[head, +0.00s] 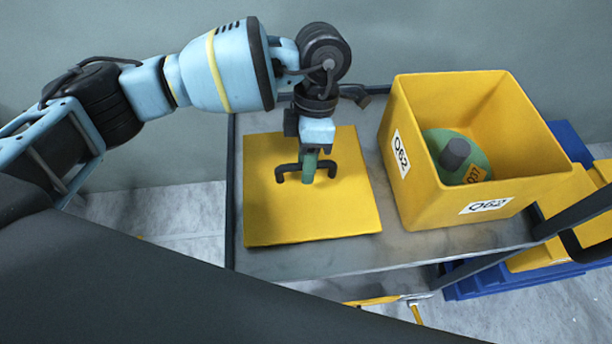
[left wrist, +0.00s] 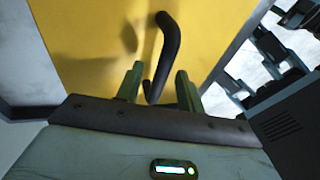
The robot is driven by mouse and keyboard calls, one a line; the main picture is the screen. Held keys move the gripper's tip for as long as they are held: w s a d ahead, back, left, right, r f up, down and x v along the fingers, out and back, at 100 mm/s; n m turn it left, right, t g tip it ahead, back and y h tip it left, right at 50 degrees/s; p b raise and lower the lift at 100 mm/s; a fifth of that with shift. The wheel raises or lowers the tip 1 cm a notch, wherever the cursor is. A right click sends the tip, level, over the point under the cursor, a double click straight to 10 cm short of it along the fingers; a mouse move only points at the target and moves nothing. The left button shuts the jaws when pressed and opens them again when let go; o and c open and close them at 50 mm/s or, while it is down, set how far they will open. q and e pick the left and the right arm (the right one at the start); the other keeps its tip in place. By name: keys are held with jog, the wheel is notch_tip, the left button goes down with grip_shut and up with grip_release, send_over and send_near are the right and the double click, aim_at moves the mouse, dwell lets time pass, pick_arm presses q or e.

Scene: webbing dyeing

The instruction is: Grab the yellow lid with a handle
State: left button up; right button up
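The yellow lid (head: 335,215) is a flat square plate lying on the grey cart top. Its dark bar handle (head: 284,170) stands up from the middle and also shows in the left wrist view (left wrist: 167,42). My left gripper (head: 310,172) is directly above the lid at the handle, pointing down. In the left wrist view its two green fingers (left wrist: 158,82) are apart, with the handle between them and gaps visible beside it. Whether the fingertips touch the lid cannot be told. My right gripper is not in view.
A yellow open box (head: 425,205) labelled Q62 stands on the cart (head: 290,262) right of the lid, with a green rounded object (head: 440,143) inside. Blue and yellow crates (head: 500,285) are at the lower right. A grey wall is behind the cart.

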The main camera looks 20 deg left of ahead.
pick_arm(q)
jog(key=shift+s+f, duration=0.25)
jog(key=shift+f, duration=0.4)
jog(key=c, duration=0.8)
grip_shut()
jog(key=shift+r, duration=0.15)
notch_tip(320, 180, up, 10)
jog(key=shift+f, duration=0.1)
